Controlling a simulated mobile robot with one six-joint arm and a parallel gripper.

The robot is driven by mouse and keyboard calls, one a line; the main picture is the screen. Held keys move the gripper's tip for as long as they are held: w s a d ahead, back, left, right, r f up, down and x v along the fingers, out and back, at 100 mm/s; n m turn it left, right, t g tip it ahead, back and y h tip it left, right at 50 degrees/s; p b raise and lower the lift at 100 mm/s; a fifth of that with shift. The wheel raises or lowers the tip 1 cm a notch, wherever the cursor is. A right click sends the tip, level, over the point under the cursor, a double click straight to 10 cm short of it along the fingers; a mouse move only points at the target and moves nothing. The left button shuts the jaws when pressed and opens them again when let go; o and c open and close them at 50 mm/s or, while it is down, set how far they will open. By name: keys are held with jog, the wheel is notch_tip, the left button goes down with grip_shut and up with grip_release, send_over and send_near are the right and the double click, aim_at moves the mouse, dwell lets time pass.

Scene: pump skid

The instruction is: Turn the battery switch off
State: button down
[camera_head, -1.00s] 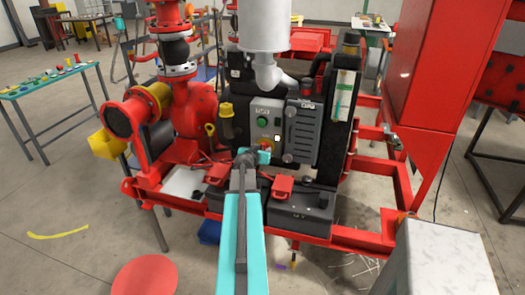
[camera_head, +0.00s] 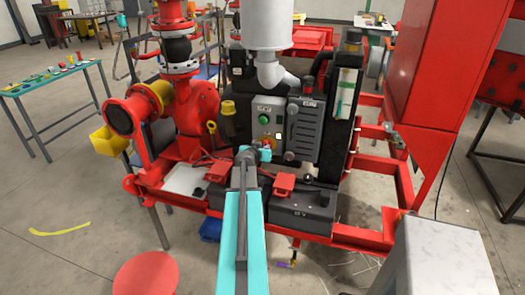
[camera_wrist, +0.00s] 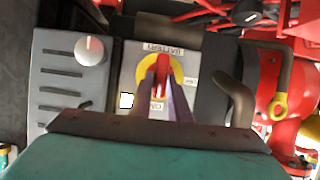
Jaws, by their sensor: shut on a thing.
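The battery switch has a red handle (camera_wrist: 161,72) on a yellow disc (camera_wrist: 144,74) in the wrist view. Its plate appears upside down there, with a BATTERY label (camera_wrist: 163,49) and an ON label (camera_wrist: 156,105). The handle lies along the picture's vertical, in line with the ON label. My gripper (camera_wrist: 162,88) is shut on the handle, one finger on each side. In the head view my gripper (camera_head: 265,153) is at the lower part of the grey control panel (camera_head: 256,126), and the switch (camera_head: 267,142) is partly hidden by it.
A green button (camera_head: 264,119) sits above the switch. A grey slotted box (camera_head: 306,130) with a round knob (camera_wrist: 90,50) is beside it. Black batteries with red covers (camera_head: 284,181) stand below. A curved dark handle (camera_wrist: 234,98) is close to my gripper in the wrist view.

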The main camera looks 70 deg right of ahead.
jog(key=shift+w+d+f+n+g+b, duration=0.15)
jog(key=shift+n+g+b, duration=0.25)
jog(key=shift+b, duration=1.15)
jog(key=shift+w+f+n+g+h+b, duration=0.2)
jog(key=shift+n+g+h+b, duration=0.65)
jog(key=shift+n+b, duration=2)
jog(key=shift+w+f+n+g+h+b, duration=0.25)
jog(key=shift+n+g+b, duration=1)
jog(key=shift+b, duration=3.05)
jog(key=shift+w+f+n+g+h+b, duration=0.1)
jog(key=shift+n+g+h+b, duration=0.75)
jog(key=shift+n+b, duration=2)
jog(key=shift+s+r+m+b, duration=0.1)
jog(key=shift+m+b, duration=0.55)
jog(key=shift+b, duration=0.15)
jog(key=c, duration=1.7)
grip_release()
jog(key=shift+o, duration=0.2)
jog(key=shift+f, duration=0.2)
